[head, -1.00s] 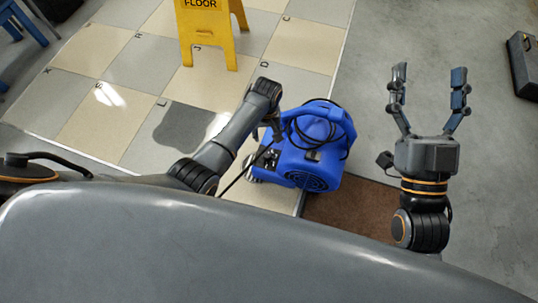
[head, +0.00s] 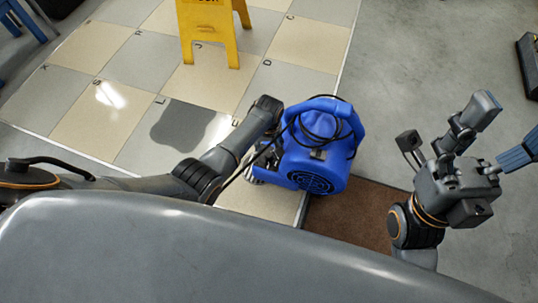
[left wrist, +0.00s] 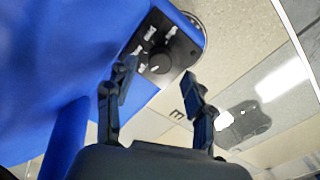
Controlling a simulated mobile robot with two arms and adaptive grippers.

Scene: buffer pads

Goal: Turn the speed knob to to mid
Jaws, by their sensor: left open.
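The blue blower (head: 330,165) stands on the floor in the middle of the head view, a black cable looped over it. In the left wrist view its dark control panel (left wrist: 177,53) carries a round black knob (left wrist: 160,62) and several small pale switches or marks. I cannot read the knob's setting. My left gripper (left wrist: 158,76) is open, its fingertips on either side of and just below the knob; contact cannot be told. In the head view my left arm hides most of that gripper. My right gripper (head: 488,135) is open and empty, right of the blower.
A yellow floor sign (head: 208,40) stands on the tiles behind. A dark wet patch (head: 180,125) lies left of the blower. A brown mat (head: 350,212) lies in front of it. A dark case is at the right edge. Grey floor between is clear.

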